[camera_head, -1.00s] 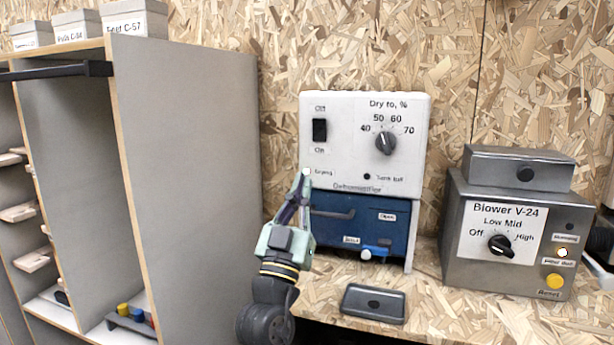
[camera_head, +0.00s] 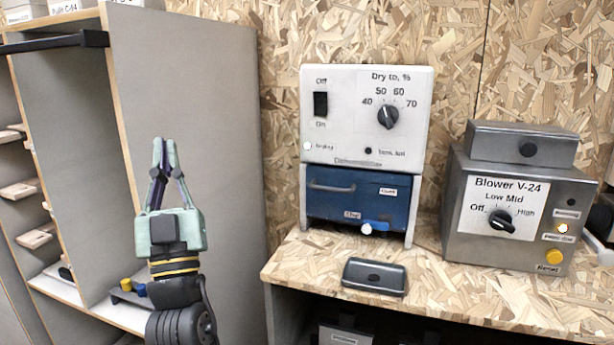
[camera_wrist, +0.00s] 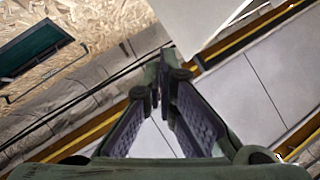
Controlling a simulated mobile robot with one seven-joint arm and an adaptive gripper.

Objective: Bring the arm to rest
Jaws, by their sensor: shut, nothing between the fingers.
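My gripper (camera_head: 164,145) is raised upright in front of the grey cabinet side, left of the dehumidifier. Its fingers come together at the tips with nothing between them. In the wrist view the fingertips (camera_wrist: 160,75) meet, with a pale panel and wooden edges beyond. The white dehumidifier (camera_head: 345,115) stands on the bench, clear of my gripper. Its blue drawer (camera_head: 340,205) sits in the frame below.
The blower box (camera_head: 480,215) stands on the bench (camera_head: 440,295) at right. A dark grey tray-like lid (camera_head: 375,277) lies near the bench's front edge. The tall grey cabinet (camera_head: 200,100) with shelves stands close behind my arm at left.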

